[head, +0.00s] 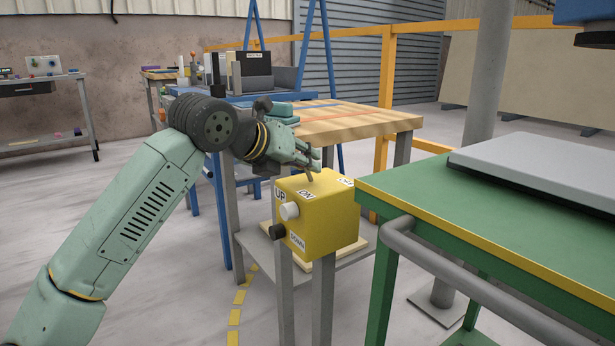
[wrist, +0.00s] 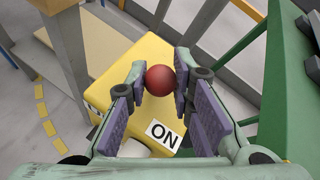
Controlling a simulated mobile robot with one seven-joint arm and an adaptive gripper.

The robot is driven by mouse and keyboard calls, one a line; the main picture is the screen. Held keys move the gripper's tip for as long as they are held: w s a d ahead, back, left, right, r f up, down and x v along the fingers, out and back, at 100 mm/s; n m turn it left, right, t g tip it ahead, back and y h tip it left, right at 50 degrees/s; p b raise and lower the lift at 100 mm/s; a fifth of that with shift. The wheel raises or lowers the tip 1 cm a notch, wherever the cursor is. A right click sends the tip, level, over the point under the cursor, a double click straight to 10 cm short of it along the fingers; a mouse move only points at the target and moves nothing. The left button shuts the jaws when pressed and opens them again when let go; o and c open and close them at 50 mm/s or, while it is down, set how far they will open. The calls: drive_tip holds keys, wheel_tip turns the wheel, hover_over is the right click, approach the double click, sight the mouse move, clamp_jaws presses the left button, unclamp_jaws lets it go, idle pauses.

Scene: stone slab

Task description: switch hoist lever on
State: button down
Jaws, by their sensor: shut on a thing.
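The yellow hoist control box (head: 325,224) stands on grey posts in the middle of the head view, with labels UP, ON and DOWN. A white knob (head: 289,211) and a black knob (head: 277,231) stick out of its left face. My gripper (head: 312,172) is at the box top, near the ON label. In the wrist view the lever's round red knob (wrist: 159,80) sits between the fingertips of my gripper (wrist: 160,82), which are shut on it. The ON label (wrist: 163,134) lies on the near side of the knob. The lever's shaft is hidden under the knob in the wrist view.
A green table (head: 480,212) with a grey handrail stands close on the right. A wooden-topped workbench (head: 345,122) is behind the box. A grey pillar (head: 487,90) and yellow railing (head: 388,70) stand beyond. Open floor lies left of the box.

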drive_tip(key=shift+a+f+t+b, duration=0.3)
drive_tip(key=shift+a+t+b, duration=0.15)
drive_tip(key=shift+b, duration=0.2)
drive_tip(key=shift+r+n+h, duration=0.1)
drive_tip(key=shift+n+h, duration=0.2)
drive_tip(key=c, duration=1.7)
unclamp_jaws()
drive_tip(key=o, duration=0.3)
drive_tip(key=shift+d, duration=0.1)
drive_tip(key=shift+s, duration=0.1)
drive_tip(key=v, duration=1.2)
